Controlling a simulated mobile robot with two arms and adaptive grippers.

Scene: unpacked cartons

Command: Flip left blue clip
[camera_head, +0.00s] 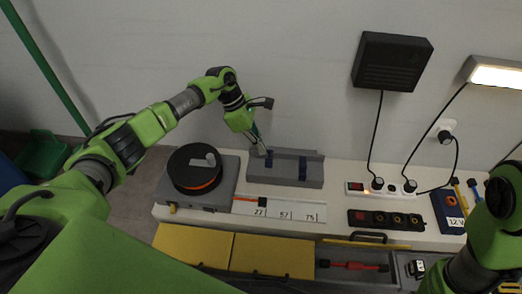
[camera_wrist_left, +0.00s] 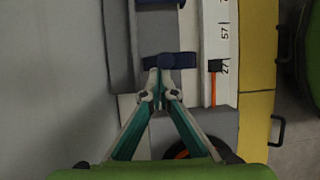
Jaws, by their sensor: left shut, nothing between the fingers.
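The left blue clip (camera_head: 269,158) sits at the left end of a grey fixture (camera_head: 312,182) at the back of the bench. It also shows in the left wrist view (camera_wrist_left: 182,61), as a dark blue bar across the grey fixture. A second blue clip (camera_head: 302,168) stands farther right on the fixture. My left gripper (camera_head: 261,150) is shut and empty. In the wrist view its fingertips (camera_wrist_left: 158,92) are together, close to the left clip; I cannot tell whether they touch it. My right arm shows at the right edge, but its gripper is out of view.
A round black and orange device (camera_head: 195,168) on a grey base stands left of the fixture. A white numbered strip (camera_head: 280,210) lies in front. Power strips (camera_head: 385,219) and cables stand to the right. The wall rises close behind the fixture.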

